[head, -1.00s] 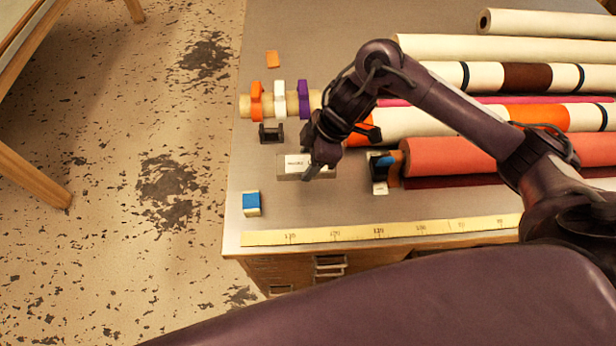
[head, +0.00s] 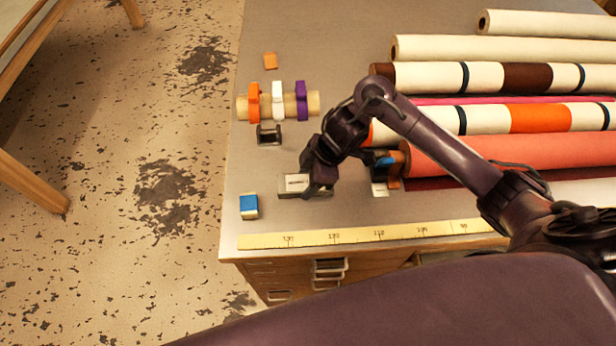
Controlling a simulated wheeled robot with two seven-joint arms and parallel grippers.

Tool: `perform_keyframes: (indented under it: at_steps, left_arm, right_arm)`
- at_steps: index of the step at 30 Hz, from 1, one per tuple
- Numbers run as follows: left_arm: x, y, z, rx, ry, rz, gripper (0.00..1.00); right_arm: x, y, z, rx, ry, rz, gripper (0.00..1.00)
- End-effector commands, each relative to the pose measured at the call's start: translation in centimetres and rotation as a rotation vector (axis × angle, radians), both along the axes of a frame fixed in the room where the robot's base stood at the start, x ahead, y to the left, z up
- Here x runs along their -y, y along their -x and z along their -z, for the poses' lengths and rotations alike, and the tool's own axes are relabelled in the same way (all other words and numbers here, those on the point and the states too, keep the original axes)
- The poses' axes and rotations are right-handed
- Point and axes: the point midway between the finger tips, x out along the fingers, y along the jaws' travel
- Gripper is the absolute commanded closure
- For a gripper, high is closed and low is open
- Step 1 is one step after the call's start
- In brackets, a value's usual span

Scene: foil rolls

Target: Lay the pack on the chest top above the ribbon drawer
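A small grey box with a white label (head: 293,184), which may be the pack, lies on the grey chest top (head: 350,215). My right gripper (head: 318,190) is over the right end of this box, pointing down. The fingers are dark and partly hidden by the wrist, so I cannot tell if they grip it. A small blue and cream block (head: 249,206) lies to its left. Below the front edge are wooden drawers with pale handles (head: 330,267); I cannot read which is the ribbon drawer. My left gripper is not in view.
A yellow measuring tape (head: 360,236) runs along the front edge. Several rolls (head: 500,77) fill the right side. A cream rod with orange, white and purple rings (head: 278,103) lies behind, with a dark holder (head: 269,135) near it. An orange block (head: 270,61) lies farther back.

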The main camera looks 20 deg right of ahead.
Motion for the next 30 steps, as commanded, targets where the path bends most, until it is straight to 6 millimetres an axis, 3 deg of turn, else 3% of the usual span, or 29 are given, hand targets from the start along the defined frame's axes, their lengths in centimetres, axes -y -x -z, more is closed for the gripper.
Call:
perform_keyframes:
  at_steps: [1,4,16,30]
  left_arm:
    - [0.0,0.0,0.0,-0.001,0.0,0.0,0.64]
    - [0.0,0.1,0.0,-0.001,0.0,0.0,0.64]
    - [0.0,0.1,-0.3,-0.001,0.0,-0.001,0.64]
    - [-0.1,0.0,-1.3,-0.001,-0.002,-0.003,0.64]
  right_arm:
    - [0.0,0.0,0.0,0.0,0.0,0.0,0.42]
    - [0.0,0.0,0.0,0.0,0.0,0.0,0.29]
    - [0.3,0.0,-0.9,0.003,0.002,0.0,0.28]
    - [3.7,0.9,-9.4,0.004,0.004,0.0,0.28]
